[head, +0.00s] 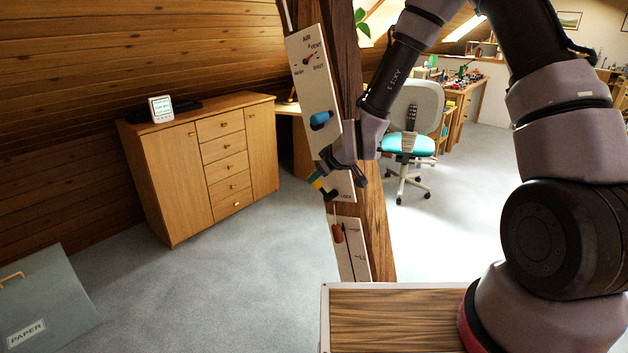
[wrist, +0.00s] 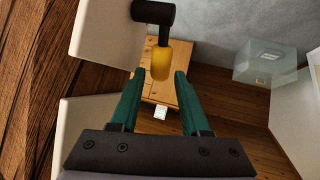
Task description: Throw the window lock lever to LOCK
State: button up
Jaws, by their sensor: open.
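The window lock lever has a black arm (head: 331,196) and a yellow grip (wrist: 160,62). It sits on a pale panel on the timber post, beside a label that reads LOCK (head: 346,197). In the head view my gripper (head: 318,179) is at the lever and partly covers it. In the wrist view my gripper (wrist: 159,76) is open, with green fingers on either side of the grip's near end. A gap shows on both sides, so neither finger appears to touch it. The rest of the panel's lettering near the lever is hidden or too small to read.
Above on the post are an AIR knob (head: 308,61) and a blue lever (head: 320,120). Below is a panel with a red-brown handle (head: 338,233). A wooden cabinet (head: 205,165) stands left, an office chair (head: 408,135) behind right. Open carpet lies left of the post.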

jog(key=shift+x, duration=2.3)
grip_shut()
